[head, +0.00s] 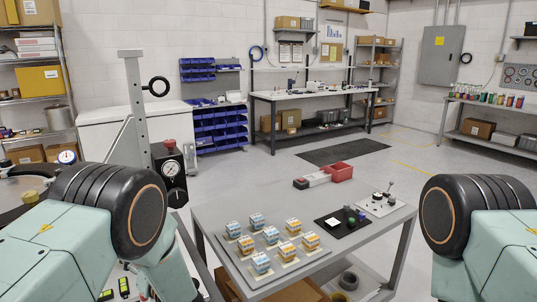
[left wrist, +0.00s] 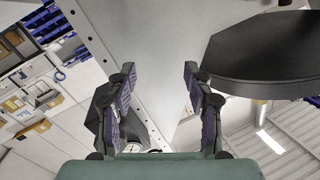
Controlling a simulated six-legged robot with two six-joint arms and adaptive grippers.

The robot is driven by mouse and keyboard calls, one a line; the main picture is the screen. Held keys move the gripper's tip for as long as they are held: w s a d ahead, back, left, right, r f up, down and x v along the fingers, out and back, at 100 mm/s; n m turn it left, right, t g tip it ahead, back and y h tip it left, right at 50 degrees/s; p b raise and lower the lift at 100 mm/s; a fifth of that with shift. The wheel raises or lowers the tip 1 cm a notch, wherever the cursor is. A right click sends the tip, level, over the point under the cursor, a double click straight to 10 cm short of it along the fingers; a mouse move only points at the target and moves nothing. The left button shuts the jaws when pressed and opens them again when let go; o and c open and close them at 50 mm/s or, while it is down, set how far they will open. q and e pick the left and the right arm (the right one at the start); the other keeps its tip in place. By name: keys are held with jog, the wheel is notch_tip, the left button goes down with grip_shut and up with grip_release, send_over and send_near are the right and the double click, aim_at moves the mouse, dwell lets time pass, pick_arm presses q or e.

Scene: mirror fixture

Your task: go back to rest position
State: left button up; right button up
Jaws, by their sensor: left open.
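My left gripper (left wrist: 159,70) shows in the left wrist view with its two dark fingers spread apart. Nothing is held between them. A pale grey surface with a row of holes along its edge (left wrist: 130,45) lies beyond the fingers; I cannot tell how far. In the head view my left arm (head: 70,235) fills the lower left and my right arm (head: 495,245) the lower right. Neither gripper's fingers show in the head view, and my right gripper is in no view.
A grey cart (head: 215,208) with several small boxes stands between my arms. A grey upright post (head: 135,95) and a dial gauge (head: 171,168) stand close behind my left arm. A large dark rounded shape (left wrist: 265,55) is right of the left fingers. Open floor (head: 420,135) lies beyond the cart.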

pick_arm(q)
jog(key=s+d+f+m+g+h, duration=0.25)
jog(key=s+f+h, duration=0.25)
jog(key=s+f, duration=0.45)
jog(key=s+d+f+m+g+h, duration=0.1)
jog(key=s+f+m+g+h, duration=0.2)
jog(key=s+f, duration=0.7)
jog(key=s+d+g+h, duration=0.3)
jog(key=s, duration=1)
jog(key=s+d+g+h, duration=0.2)
jog(key=s+d+g, duration=0.15)
jog(key=s, duration=0.85)
notch_tip(320, 180, down, 14)
jog(key=b, duration=1.4)
jog(key=shift+w+a+r+n, duration=0.2)
jog(key=shift+w+a+n, duration=0.15)
jog(key=shift+w, duration=0.05)
jog(key=shift+s, duration=0.1)
jog(key=shift+a, duration=0.1)
